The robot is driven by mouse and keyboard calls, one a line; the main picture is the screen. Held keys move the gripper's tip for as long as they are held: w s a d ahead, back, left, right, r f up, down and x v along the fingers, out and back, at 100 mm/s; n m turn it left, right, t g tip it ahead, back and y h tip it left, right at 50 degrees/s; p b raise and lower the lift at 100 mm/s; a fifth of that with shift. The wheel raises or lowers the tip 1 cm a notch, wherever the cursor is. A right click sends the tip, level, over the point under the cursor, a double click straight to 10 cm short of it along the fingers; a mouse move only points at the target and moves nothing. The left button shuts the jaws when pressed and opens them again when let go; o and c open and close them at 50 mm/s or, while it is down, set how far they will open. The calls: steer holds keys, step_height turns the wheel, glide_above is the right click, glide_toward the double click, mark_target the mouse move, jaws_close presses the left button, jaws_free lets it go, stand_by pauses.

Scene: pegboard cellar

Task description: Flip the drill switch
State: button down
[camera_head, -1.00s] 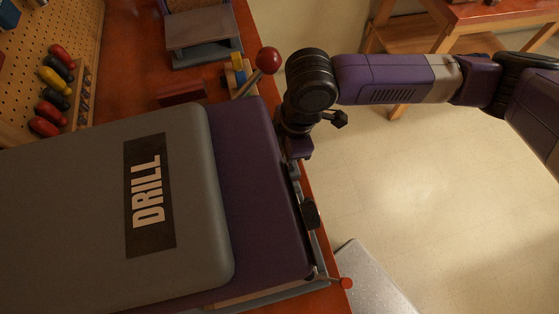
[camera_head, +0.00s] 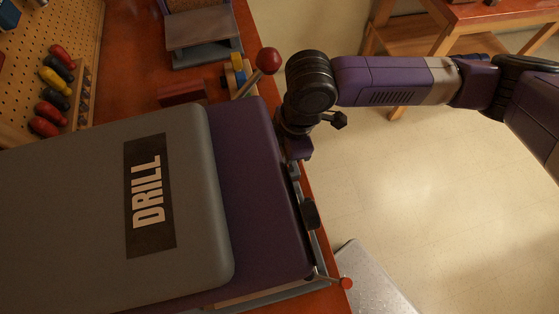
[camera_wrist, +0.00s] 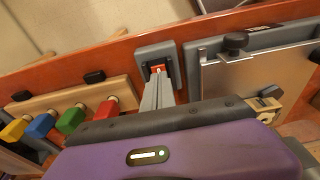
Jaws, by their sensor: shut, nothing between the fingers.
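The drill shows in the head view as a large grey and purple housing (camera_head: 178,280) with a dark DRILL label (camera_head: 150,195). In the wrist view a grey switch box (camera_wrist: 145,53) sits at the orange bench's edge, with a small red-orange switch (camera_wrist: 158,68) in its face. My gripper (camera_wrist: 158,80) is shut and empty, its grey fingers pointing at the switch. The fingertips are at or very near the switch and partly cover it; I cannot tell whether they touch. In the head view the fingers are hidden below my wrist, beside the housing's right edge.
A lever with a red ball (camera_head: 268,60) stands close left of my wrist. The wrist view shows a metal plate with black knobs (camera_wrist: 236,41) at right and a wooden rack with coloured pegs (camera_wrist: 70,122) at left. Open floor (camera_head: 420,190) lies right of the bench.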

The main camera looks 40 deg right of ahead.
step_height(320, 180, up, 6)
steer(key=shift+r, duration=0.15)
stand_by(0.6)
stand_by(0.5)
